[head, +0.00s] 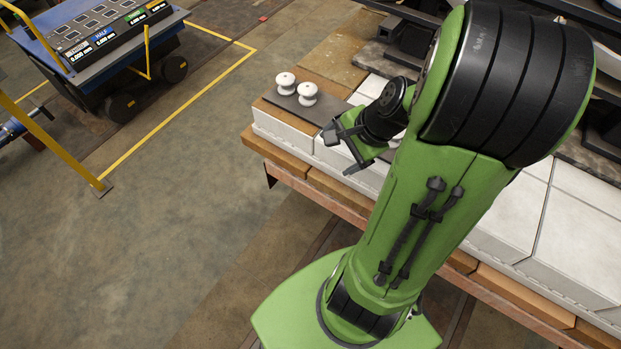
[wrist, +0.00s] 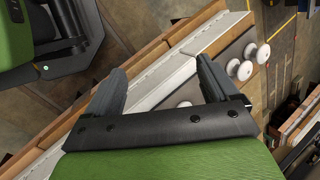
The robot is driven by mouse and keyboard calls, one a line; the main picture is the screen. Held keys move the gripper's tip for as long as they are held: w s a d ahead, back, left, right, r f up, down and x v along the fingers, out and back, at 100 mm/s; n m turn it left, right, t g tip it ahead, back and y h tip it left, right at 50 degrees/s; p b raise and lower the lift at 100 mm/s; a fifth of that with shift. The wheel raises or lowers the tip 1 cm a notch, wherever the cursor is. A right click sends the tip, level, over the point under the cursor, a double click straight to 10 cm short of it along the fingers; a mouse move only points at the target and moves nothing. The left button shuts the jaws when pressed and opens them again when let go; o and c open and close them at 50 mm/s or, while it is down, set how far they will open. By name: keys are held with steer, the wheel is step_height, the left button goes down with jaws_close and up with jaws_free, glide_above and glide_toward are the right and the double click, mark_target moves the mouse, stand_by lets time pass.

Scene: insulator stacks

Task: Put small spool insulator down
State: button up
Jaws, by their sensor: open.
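Two white spool insulators, (head: 285,82) and (head: 307,94), stand side by side on a dark grey plate (head: 292,107) at the far left end of the bench. They look much alike in size. Both also show in the wrist view, one (wrist: 263,53) farther and one (wrist: 244,70) nearer, right of the fingers. My gripper (head: 338,153) is open and empty, at the bench's near edge, apart from both spools. In the wrist view my gripper (wrist: 158,82) has its fingers wide apart. A small white piece (wrist: 184,104) shows between the fingers, partly hidden by the gripper bar; I cannot tell what it is.
White blocks (head: 290,136) line the bench's near edge above wooden beams (head: 325,187). Dark fixtures (head: 405,37) stand farther back. A blue cart (head: 95,45) with displays stands at upper left behind yellow floor lines and rails.

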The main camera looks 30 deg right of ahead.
steer(key=s+a+r+n+h, duration=0.1)
steer(key=s+a+r+n, duration=0.3)
steer(key=a+n, duration=0.3)
steer(key=s+a+r+n+h, duration=0.1)
steer(key=s+a+r+n, duration=0.4)
steer(key=n, duration=0.5)
step_height(320, 180, up, 3)
steer(key=shift+s+a+f+t, duration=0.2)
steer(key=shift+s+a+t, duration=0.1)
steer(key=shift+a, duration=0.6)
step_height(320, 180, up, 9)
steer(key=p, duration=0.8)
steer(key=shift+p, duration=0.35)
steer(key=shift+f, duration=0.1)
